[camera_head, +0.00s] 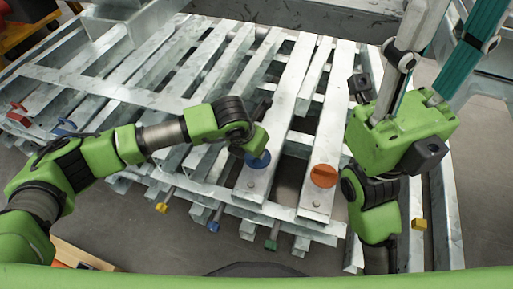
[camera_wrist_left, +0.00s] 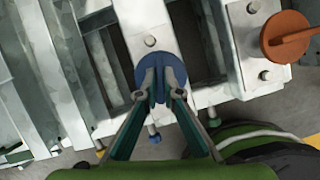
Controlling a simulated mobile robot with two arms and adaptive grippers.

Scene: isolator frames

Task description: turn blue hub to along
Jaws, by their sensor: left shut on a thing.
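The blue hub (camera_head: 257,161) is a round disc with a raised bar, on a metal beam near the frame's front. My left gripper (camera_head: 255,146) reaches over it from above. In the left wrist view, the blue hub (camera_wrist_left: 143,70) shows behind the teal fingers of my left gripper (camera_wrist_left: 161,84), which are shut on its bar. The bar looks roughly lined up with the beam, but the fingers partly hide it. My right gripper (camera_head: 455,50) is raised at the right, its fingers spread and their tips near or beyond the top edge.
An orange hub (camera_head: 323,176) sits on the beam to the right; its bar lies across the beam in the left wrist view (camera_wrist_left: 287,37). Another blue hub (camera_head: 65,126) and a red hub (camera_head: 17,115) are at far left. Small yellow, blue and green knobs hang along the front edge.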

